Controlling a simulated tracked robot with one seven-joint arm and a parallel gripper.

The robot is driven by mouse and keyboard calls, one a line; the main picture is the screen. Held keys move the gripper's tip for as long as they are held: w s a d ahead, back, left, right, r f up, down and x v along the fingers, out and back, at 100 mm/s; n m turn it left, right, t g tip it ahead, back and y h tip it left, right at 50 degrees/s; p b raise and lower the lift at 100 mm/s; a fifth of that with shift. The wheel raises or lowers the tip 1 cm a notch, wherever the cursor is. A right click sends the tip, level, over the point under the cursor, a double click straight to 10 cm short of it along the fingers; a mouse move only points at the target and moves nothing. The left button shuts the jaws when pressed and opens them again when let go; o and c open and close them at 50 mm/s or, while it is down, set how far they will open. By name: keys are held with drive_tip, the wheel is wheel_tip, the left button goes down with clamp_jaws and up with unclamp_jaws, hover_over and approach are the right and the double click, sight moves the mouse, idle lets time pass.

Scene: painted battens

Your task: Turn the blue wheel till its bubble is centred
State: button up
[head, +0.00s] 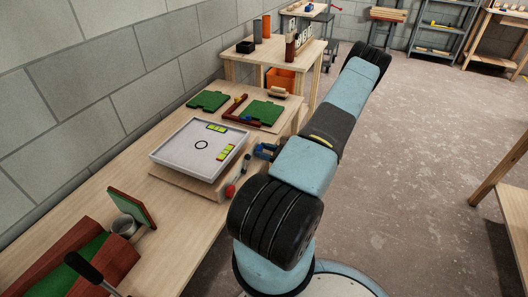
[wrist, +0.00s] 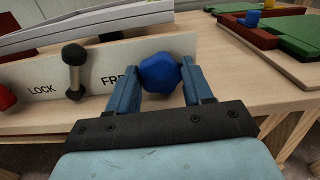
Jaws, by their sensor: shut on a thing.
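The blue wheel (wrist: 160,73) sits on a pale upright panel (wrist: 118,60) in the wrist view. My gripper (wrist: 155,84) is shut on it, one blue finger on each side. In the head view my gripper (head: 265,151) is at the right side of a grey-white tray (head: 176,158) with a black ring mark. Two yellow-green level vials (head: 216,127) and (head: 226,152) lie in the tray, one near the far edge and one near the right edge. Their bubbles are too small to read. The wheel is mostly hidden by my gripper in the head view.
A dark-knobbed lever (wrist: 74,72) stands between the words LOCK and FRE on the panel, left of the wheel. A red knob (head: 230,190) is further along. Green boards (head: 262,112) and a reddish-brown angled piece (head: 234,106) lie beyond the tray on the bench.

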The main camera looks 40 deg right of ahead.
drive_tip(key=shift+n, duration=1.6)
drive_tip(key=o, duration=1)
drive_tip(key=shift+o, duration=0.2)
drive_tip(key=v, duration=1.4)
drive_tip(key=shift+a+f, duration=0.1)
